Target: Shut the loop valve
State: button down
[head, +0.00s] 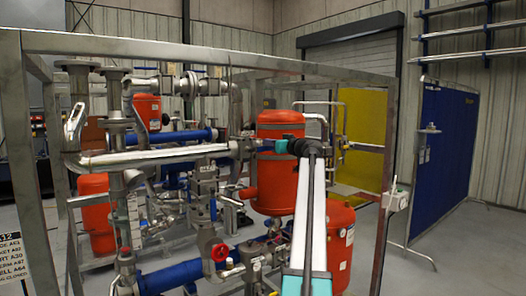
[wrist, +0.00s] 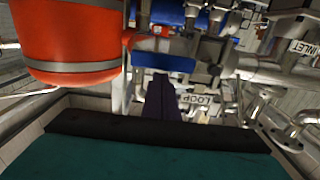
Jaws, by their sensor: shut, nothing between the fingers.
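A tag reading LOOP (wrist: 203,100) hangs among the pipes in the wrist view, just right of my fingers. In the head view my gripper (head: 258,143) points left across the front of the upper red tank (head: 281,125). The valve body is not clearly seen there.
A grey metal frame (head: 200,47) surrounds the skid. A tag reading INLET (wrist: 303,48) is at the right of the wrist view, and a red tank (wrist: 70,40) is close on the left. A red handwheel (head: 220,252) sits low. Open floor lies right of the frame.

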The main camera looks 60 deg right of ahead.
aim_at(267, 150)
jog(key=shift+f, duration=0.1)
jog(key=shift+f+b, duration=0.45)
jog(key=shift+b, duration=0.45)
jog(key=shift+d+f+b, duration=0.1)
jog(key=shift+f+b, duration=1.15)
jog(key=shift+f, duration=0.1)
jog(key=f+b, duration=0.2)
jog(key=shift+w+a+f, duration=0.1)
jog(key=shift+a+f, duration=0.2)
jog(key=shift+a, duration=0.05)
jog(key=shift+f, duration=0.1)
